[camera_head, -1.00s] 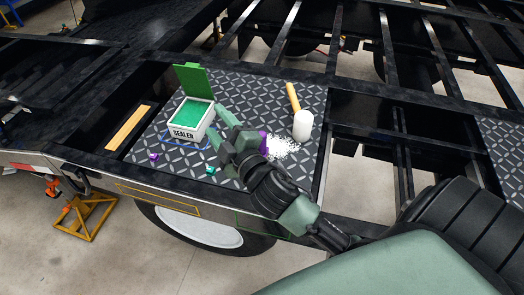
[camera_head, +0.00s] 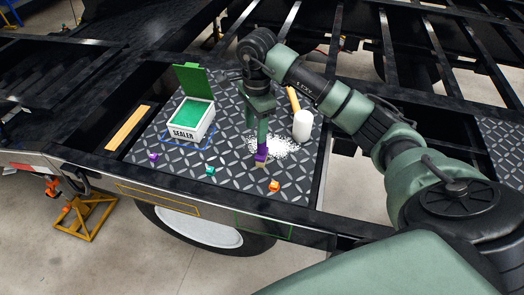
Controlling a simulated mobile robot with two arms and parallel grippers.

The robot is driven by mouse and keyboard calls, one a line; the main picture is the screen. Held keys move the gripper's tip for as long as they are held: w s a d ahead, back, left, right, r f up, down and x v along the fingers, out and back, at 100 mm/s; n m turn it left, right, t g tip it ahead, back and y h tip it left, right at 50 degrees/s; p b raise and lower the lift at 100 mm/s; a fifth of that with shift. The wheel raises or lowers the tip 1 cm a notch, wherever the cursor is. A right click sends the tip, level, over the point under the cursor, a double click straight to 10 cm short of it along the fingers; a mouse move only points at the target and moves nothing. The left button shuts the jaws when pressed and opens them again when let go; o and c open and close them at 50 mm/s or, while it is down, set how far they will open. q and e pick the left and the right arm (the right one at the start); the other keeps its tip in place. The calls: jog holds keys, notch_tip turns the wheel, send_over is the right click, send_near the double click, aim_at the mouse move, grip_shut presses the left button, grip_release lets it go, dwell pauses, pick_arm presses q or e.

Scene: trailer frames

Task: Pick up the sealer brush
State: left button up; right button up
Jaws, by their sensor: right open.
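The sealer brush, seemingly the small purple piece (camera_head: 261,154) with a tan lower end, stands on the patterned metal plate (camera_head: 225,170) in the head view. It is beside a patch of white granules. My right gripper (camera_head: 262,138) points down right above it, with its jaws open. The fingers hide the brush's upper part, and I cannot tell whether they touch it. The white sealer box (camera_head: 188,131), with green contents and its green lid raised, stands to the left. My left gripper is not in view.
A mallet-like tool with a yellow handle (camera_head: 293,98) and white head (camera_head: 302,126) is right of the gripper. Small purple (camera_head: 154,156), teal (camera_head: 210,170) and orange (camera_head: 274,186) pieces lie near the plate's front. A dark frame edges the plate.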

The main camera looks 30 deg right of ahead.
aim_at(262, 145)
jog(key=shift+s+d+f, duration=0.1)
jog(key=shift+s+d, duration=0.05)
jog(key=shift+d, duration=0.35)
jog(key=shift+f+p, duration=0.5)
jog(key=shift+f, duration=0.4)
jog(key=f+p, duration=0.1)
jog(key=f, duration=0.2)
jog(key=s+f+p, duration=0.1)
jog(key=shift+d+f+p, duration=0.15)
jog(key=shift+d+p, duration=0.1)
jog(key=shift+p, duration=0.05)
jog(key=shift+w+f, duration=0.1)
jog(key=shift+f, duration=0.55)
grip_shut()
